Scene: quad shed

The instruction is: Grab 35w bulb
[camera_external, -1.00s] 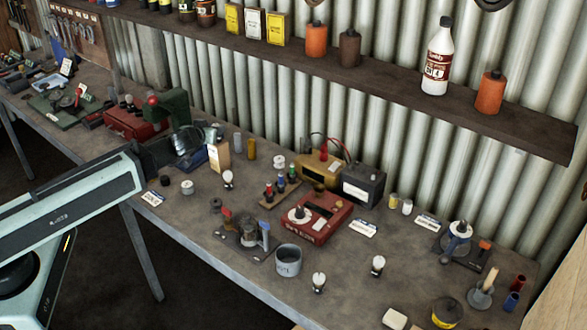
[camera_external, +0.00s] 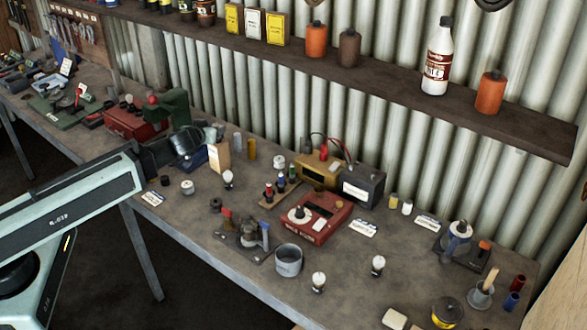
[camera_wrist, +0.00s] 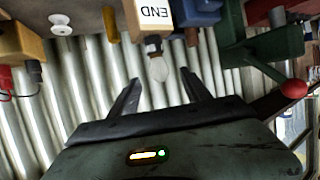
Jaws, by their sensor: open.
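A clear glass bulb with a dark base (camera_wrist: 159,70) shows in the wrist view, beyond and between my fingertips. It appears to be the bulb (camera_external: 228,179) standing near the wooden block on the bench in the external view. Two more bulbs stand toward the bench front, one left (camera_external: 319,281) and one right (camera_external: 378,264). No wattage marking is readable on any bulb. My gripper (camera_wrist: 160,78) is open with nothing between its fingers. In the external view my arm reaches in from the left, and the dark gripper is hard to separate from the items behind it.
A green press with a red knob (camera_wrist: 292,88) stands to the side. A red meter (camera_external: 318,218) and a grey cup (camera_external: 289,262) stand farther right. Corrugated wall backs the bench.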

